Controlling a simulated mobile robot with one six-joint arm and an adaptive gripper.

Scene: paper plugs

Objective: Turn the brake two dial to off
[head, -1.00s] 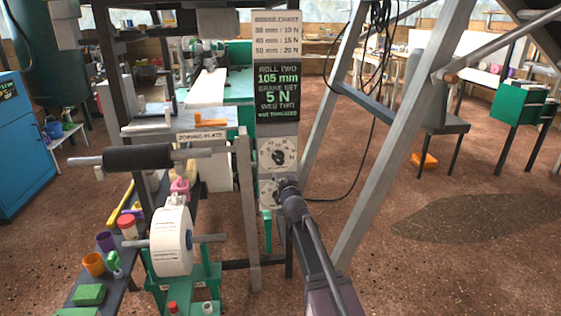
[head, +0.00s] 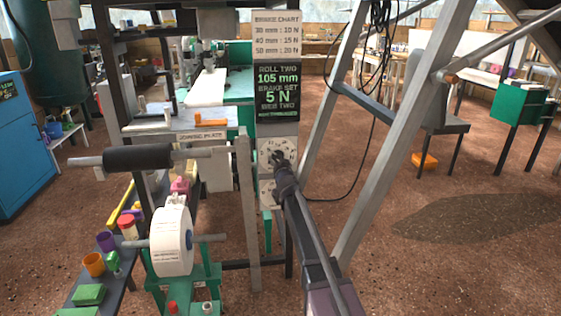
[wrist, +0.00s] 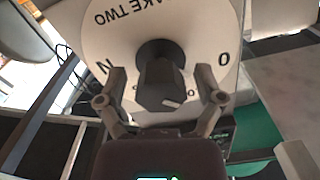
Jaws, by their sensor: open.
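The brake two dial (wrist: 205,25) fills the top of the wrist view, a white disc whose "...AKE TWO" lettering appears upside down. Its dark knob (wrist: 160,86) sticks out from the centre and has a small pale mark near its lower right. My gripper (wrist: 161,78) is open, with one finger on each side of the knob and slight gaps visible. In the head view, my gripper (head: 279,158) is at the upper dial (head: 268,147) and hides its middle. The knob's setting cannot be read.
A lower dial (head: 266,193) sits below, partly hidden by my arm. The display (head: 279,92) above reads roll two, 105 mm, brake set 5 N. A grey slanted post (head: 400,130) stands to the right. A paper roll (head: 170,243) is at the left.

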